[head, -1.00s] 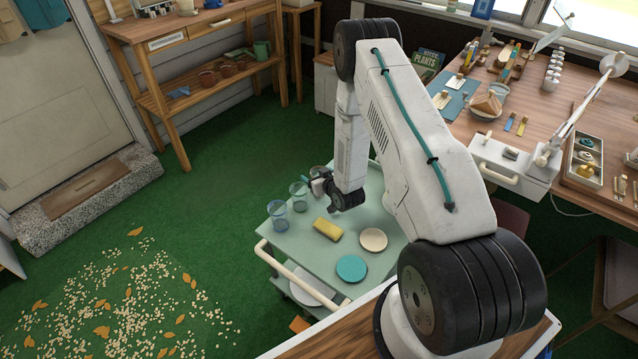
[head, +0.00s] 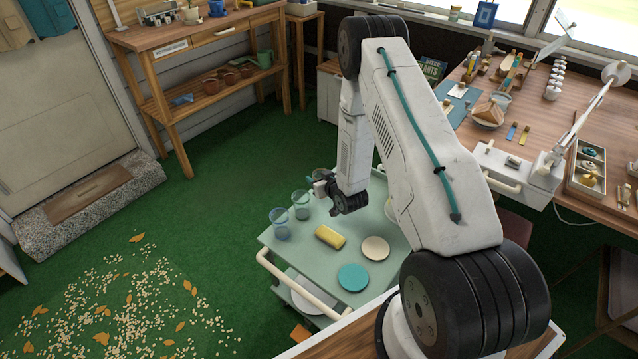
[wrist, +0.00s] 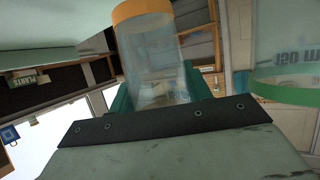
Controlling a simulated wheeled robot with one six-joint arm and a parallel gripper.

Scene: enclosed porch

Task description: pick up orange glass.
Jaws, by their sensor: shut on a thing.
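In the wrist view a clear glass with an orange band (wrist: 142,12) stands between the green fingers of my gripper (wrist: 160,92). The fingers are shut on it, one on each side. In the head view my gripper (head: 319,186) is at the far left corner of the pale green cart (head: 300,252), at the farthest of a row of glasses. Its glass is mostly hidden there, and I cannot tell whether its base touches the cart. A second glass, with a green band (wrist: 285,90), is close on the right in the wrist view.
Two bluish glasses stand nearer on the cart, one at the left edge (head: 281,224) and one beside my gripper (head: 300,205). A yellow sponge-like block (head: 330,237), a cream disc (head: 375,248) and a teal disc (head: 352,278) lie there too. A cluttered workbench (head: 545,100) is at right.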

